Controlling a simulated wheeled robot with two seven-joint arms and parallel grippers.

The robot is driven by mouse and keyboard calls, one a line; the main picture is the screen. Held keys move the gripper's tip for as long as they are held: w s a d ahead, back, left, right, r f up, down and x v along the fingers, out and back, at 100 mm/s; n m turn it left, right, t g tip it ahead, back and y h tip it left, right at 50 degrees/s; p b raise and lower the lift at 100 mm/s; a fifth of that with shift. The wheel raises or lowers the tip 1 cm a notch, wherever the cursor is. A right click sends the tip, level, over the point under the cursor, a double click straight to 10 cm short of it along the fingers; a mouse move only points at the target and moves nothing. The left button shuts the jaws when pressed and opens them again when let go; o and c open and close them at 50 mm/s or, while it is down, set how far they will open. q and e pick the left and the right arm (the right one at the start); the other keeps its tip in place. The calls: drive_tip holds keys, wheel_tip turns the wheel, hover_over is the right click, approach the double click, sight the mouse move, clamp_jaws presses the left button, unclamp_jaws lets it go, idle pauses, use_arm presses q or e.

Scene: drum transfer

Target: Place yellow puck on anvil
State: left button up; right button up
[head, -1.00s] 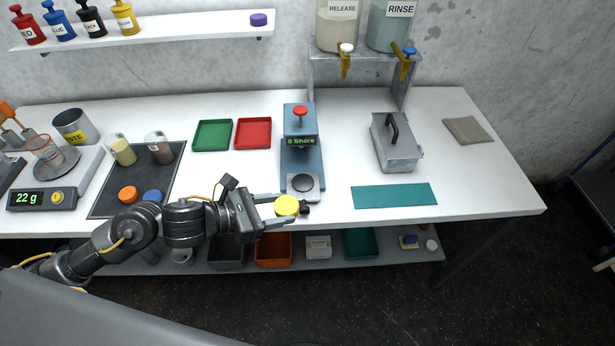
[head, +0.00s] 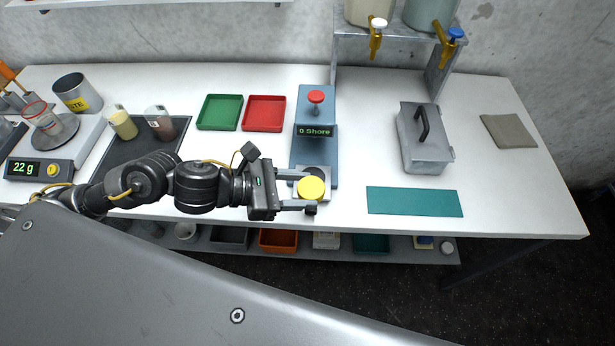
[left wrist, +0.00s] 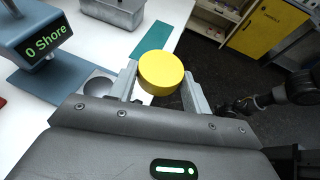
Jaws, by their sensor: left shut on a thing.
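The yellow puck (head: 311,188) is between the fingers of my left gripper (head: 309,190), which is shut on it. In the left wrist view the puck (left wrist: 161,72) sits between the two fingertips (left wrist: 163,84). The anvil is the dark round disc on the pale block (head: 314,170) at the front of the blue hardness tester (head: 314,135), whose display reads 0 Shore. In the head view the puck covers the anvil's front part. In the left wrist view the anvil (left wrist: 98,86) is left of the puck, partly hidden by the gripper. My right gripper is not in the head view.
A green tray (head: 219,112) and a red tray (head: 264,113) lie left of the tester. A teal mat (head: 414,201) and a grey metal box (head: 425,140) are to its right. A scale reading 22 g (head: 42,169) stands far left. The table's front edge is close by.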

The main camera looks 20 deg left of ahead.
use_arm(q)
drive_tip(key=w+f+b, duration=0.2)
drive_tip(key=w, duration=0.1)
drive_tip(key=w+a+f+b, duration=0.1)
drive_tip(key=w+f+b, duration=0.2)
drive_tip(key=w, duration=0.1)
drive_tip(key=w+a+f+b, duration=0.1)
drive_tip(key=w+f+b, duration=0.1)
drive_tip(key=w+b, duration=0.1)
drive_tip(key=shift+w+a+f, duration=0.15)
drive_tip(key=shift+w+f, duration=0.15)
drive_tip(key=shift+f, duration=0.1)
drive_tip(key=shift+w+a+f, duration=0.1)
drive_tip(key=shift+w+f, duration=0.4)
drive_tip(key=shift+f, duration=0.1)
wheel_tip(320, 180, down, 3)
drive_tip(key=shift+w+p, duration=0.15)
drive_tip(key=shift+p, duration=0.6)
drive_tip(key=shift+a+f, duration=0.1)
drive_tip(key=shift+f, duration=0.1)
